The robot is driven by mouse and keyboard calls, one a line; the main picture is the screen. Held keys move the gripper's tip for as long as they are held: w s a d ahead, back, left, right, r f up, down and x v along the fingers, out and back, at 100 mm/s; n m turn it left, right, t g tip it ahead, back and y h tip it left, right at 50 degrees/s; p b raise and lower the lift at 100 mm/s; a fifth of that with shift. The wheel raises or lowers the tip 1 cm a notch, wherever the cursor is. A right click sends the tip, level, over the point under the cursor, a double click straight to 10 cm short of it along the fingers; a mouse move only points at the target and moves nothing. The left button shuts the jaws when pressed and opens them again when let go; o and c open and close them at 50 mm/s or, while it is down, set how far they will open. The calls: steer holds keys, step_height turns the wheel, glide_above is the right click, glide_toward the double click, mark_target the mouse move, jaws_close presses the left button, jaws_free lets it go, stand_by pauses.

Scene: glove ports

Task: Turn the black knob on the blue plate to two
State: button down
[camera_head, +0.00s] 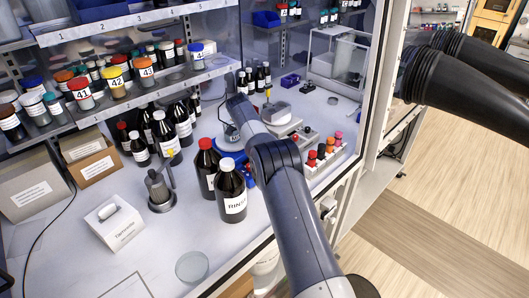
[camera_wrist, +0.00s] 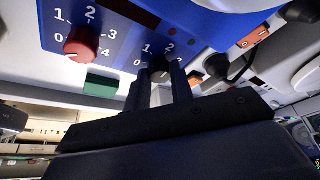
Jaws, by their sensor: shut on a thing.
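In the wrist view, the blue plate (camera_wrist: 120,45) fills the upper part, with white numbers around its knobs. The black knob (camera_wrist: 159,64) sits between the two fingertips of my gripper (camera_wrist: 161,76), which is shut on it. In the head view my arm reaches into the cabinet; the black knob and the fingertips cannot be made out there.
A red knob (camera_wrist: 82,43) is on the plate left of the black one, and an orange switch (camera_wrist: 253,37) is at the right. Dark bottles (camera_head: 232,196) stand close left of my arm. A rack of colored-cap vials (camera_head: 322,153) stands right of it.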

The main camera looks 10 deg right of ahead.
steer(key=c, duration=1.2)
jaws_free()
steer(key=shift+c, duration=0.2)
steer(key=v, duration=0.7)
steer(key=shift+r+p, duration=0.25)
steer(key=shift+p, duration=0.1)
steer(key=shift+a+f, duration=0.1)
